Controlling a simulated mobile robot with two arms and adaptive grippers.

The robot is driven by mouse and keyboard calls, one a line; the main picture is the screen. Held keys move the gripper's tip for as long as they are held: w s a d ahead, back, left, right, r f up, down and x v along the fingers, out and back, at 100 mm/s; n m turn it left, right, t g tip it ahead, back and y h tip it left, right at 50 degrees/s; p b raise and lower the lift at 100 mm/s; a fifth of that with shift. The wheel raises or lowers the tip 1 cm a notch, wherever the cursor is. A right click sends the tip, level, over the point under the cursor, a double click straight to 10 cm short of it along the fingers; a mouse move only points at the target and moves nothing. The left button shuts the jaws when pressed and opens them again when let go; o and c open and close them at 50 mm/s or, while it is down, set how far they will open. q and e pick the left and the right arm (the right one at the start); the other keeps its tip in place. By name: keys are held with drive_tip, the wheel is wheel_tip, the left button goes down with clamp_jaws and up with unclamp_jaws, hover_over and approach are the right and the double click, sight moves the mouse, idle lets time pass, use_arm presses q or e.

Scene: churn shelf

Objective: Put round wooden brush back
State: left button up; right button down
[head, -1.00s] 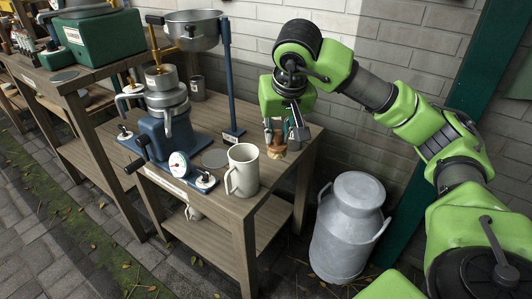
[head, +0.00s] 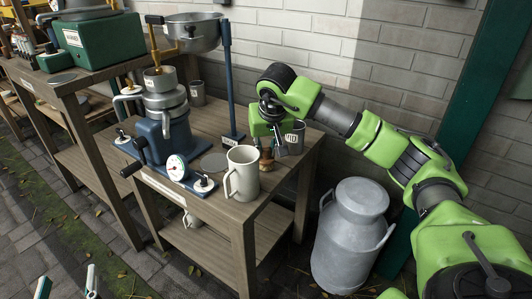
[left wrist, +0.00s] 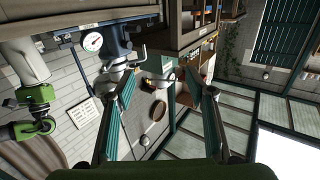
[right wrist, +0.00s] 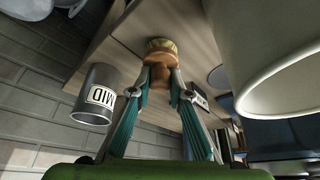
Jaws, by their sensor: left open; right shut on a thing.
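The round wooden brush (right wrist: 160,64) has an orange-brown wooden body and pale bristles. My right gripper (right wrist: 161,84) is shut on it in the right wrist view, with the bristle end pointing away from the gripper. In the head view the brush (head: 266,158) shows small below my right gripper (head: 273,146), at the right part of the wooden table top (head: 212,128). I cannot tell whether its bristles touch the wood. My left gripper (head: 67,284) is open and empty at the bottom left of the head view, away from the table. Its spread fingers also show in the left wrist view (left wrist: 160,85).
A grey cup labelled MID (head: 293,140) stands close to the right gripper. A white mug (head: 242,172) stands nearer the table's front edge. A blue separator (head: 165,130) with a bowl (head: 193,33) stands left. A milk churn (head: 352,238) stands on the floor.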

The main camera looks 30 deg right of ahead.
sight(266, 148)
use_arm(q)
drive_tip(key=shift+r, duration=0.4)
use_arm(e)
drive_tip(key=shift+f, duration=0.2)
drive_tip(key=shift+f, duration=0.1)
use_arm(q)
drive_tip(key=shift+r, duration=0.1)
use_arm(e)
drive_tip(key=c, duration=1.9)
unclamp_jaws()
drive_tip(key=shift+r, duration=0.4)
drive_tip(key=p+v, duration=0.1)
drive_tip(key=v, duration=0.4)
drive_tip(key=shift+p, duration=0.35)
use_arm(q)
drive_tip(key=s+a+f+g+y, duration=0.1)
drive_tip(key=s+a+f+g, duration=0.1)
drive_tip(key=f, duration=0.5)
drive_tip(key=s+a+f+g+y+p, duration=0.1)
drive_tip(key=s+f+g, duration=0.4)
drive_tip(key=f+g, duration=0.1)
drive_tip(key=shift+a+f, duration=0.4)
drive_tip(key=shift+f, duration=0.45)
use_arm(e)
drive_tip(key=shift+v, duration=3.25)
drive_tip(key=shift+s, duration=0.1)
